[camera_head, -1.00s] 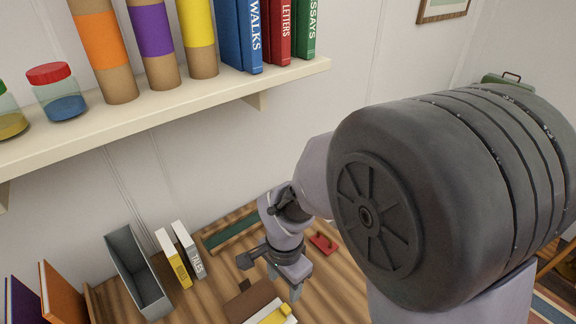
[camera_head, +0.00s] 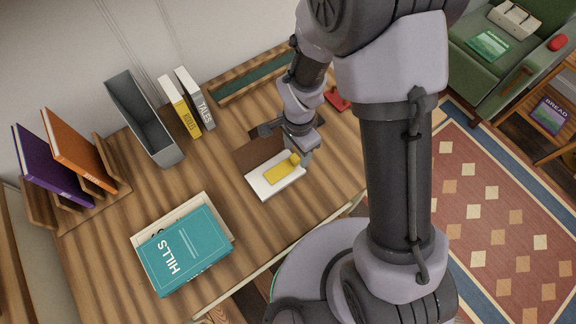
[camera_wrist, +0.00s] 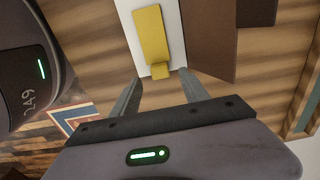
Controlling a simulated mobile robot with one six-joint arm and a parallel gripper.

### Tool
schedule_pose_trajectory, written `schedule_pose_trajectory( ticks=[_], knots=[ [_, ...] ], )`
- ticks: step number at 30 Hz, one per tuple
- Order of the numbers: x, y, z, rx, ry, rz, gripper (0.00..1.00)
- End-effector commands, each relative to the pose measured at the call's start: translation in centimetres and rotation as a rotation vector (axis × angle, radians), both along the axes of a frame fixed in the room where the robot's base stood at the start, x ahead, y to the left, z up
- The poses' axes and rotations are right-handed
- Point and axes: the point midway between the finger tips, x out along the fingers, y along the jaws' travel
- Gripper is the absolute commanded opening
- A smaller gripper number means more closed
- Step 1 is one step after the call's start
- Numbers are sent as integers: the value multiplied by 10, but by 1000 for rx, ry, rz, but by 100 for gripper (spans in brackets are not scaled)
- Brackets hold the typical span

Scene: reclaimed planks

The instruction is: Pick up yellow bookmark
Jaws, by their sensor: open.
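The yellow bookmark (camera_head: 281,173) lies flat on the white page (camera_head: 264,185) of an open book with a brown cover (camera_head: 257,152), on the wooden desk. It also shows in the wrist view (camera_wrist: 152,35), with a small yellow tab at its near end. My gripper (camera_wrist: 154,88) is open and empty, its two fingers pointing toward that tab from either side. In the head view my gripper (camera_head: 292,140) is over the book's right edge and partly hides it. I cannot tell its exact height above the bookmark.
A teal HILLS book (camera_head: 186,252) lies on another at the desk's front left. A grey bin (camera_head: 143,120), upright books RULES (camera_head: 181,105) and TALES (camera_head: 196,98), and a book rack (camera_head: 88,190) stand at the back. A red object (camera_head: 337,99) lies behind my arm.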

Motion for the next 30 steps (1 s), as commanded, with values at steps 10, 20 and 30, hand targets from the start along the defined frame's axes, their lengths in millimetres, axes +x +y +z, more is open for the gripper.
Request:
schedule_pose_trajectory(
  ticks=[10, 20, 30],
  knots=[
    [1, -1, -26, 0, 0, 0, 47],
    [1, -1, -26, 0, 0, 0, 0],
    [2, -1, -14, 0, -2, 0, 0]
  ],
)
